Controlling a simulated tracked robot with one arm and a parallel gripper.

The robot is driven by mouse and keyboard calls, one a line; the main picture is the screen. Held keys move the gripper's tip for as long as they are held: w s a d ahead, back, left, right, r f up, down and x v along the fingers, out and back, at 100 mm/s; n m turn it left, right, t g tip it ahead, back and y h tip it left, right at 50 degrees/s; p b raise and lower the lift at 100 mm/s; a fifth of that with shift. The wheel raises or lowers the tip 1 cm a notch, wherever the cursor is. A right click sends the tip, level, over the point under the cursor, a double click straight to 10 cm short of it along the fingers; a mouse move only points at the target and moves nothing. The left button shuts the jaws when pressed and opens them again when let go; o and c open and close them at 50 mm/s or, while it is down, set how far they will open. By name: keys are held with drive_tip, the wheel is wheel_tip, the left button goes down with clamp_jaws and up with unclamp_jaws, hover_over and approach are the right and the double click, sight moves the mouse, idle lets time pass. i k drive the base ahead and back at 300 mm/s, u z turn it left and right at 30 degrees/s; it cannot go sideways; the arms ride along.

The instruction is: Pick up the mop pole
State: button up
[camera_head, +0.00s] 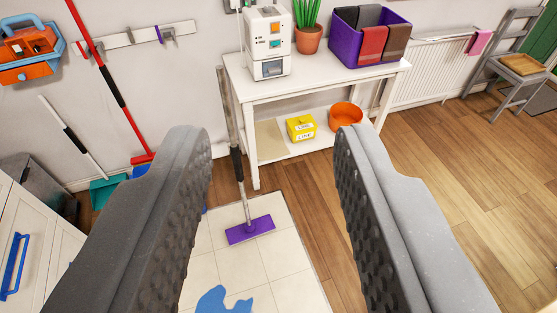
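The mop pole (237,167) is a thin grey pole with a dark grip section, leaning nearly upright against the front left of the white table. At its foot is a flat purple mop head (250,229) on pale floor tiles. My gripper (272,155) is open, its two grey padded fingers wide apart in the foreground. The pole and mop head show between the fingers, farther away and untouched. Nothing is held.
A white table (311,89) bears a white machine (267,42), a potted plant (308,38) and a purple bin (345,38). A red broom (109,75) stands by the left wall. A blue patch (224,301) lies on the tiles.

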sight(249, 225)
drive_tip(key=z, duration=0.35)
drive_tip(key=i, duration=1.3)
drive_tip(key=z, duration=0.1)
